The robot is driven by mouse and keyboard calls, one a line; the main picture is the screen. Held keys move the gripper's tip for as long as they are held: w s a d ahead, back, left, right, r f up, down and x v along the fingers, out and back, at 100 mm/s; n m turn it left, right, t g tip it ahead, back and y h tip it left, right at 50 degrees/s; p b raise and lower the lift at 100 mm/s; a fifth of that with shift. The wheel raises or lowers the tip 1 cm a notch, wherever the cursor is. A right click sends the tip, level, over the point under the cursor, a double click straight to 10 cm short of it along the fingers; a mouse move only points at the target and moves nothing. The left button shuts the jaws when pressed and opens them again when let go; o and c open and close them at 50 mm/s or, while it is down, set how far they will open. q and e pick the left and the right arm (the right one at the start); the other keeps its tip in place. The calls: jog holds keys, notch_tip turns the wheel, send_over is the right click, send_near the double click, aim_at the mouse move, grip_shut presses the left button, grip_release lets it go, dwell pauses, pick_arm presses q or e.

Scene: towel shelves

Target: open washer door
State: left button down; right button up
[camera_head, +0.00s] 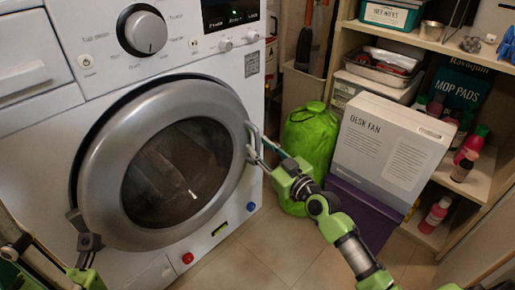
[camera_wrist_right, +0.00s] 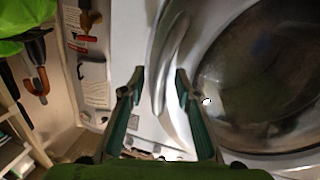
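The washer (camera_head: 110,60) is white and fills the left of the head view. Its round silver door (camera_head: 98,180) has a dark glass centre and looks closed or nearly so; I cannot tell which. The door handle (camera_head: 252,137) is on its right edge. My right gripper (camera_head: 266,152) is at this handle. In the right wrist view its two green fingers (camera_wrist_right: 159,78) stand apart, with the silver handle (camera_wrist_right: 172,60) between them and gaps visible beside it. My left gripper (camera_head: 84,232) is at the door's lower left edge, partly seen; its opening is unclear.
A green bag (camera_head: 308,140) stands right of the washer. A desk fan box (camera_head: 385,150) stands on a purple box (camera_head: 362,212) beside it. A shelf (camera_head: 478,172) with bottles is at the right. Tiled floor (camera_head: 260,250) shows in front.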

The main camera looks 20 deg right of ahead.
jog(key=shift+x, duration=0.9)
jog(key=shift+c, duration=0.4)
grip_shut()
jog(key=shift+s, duration=0.1)
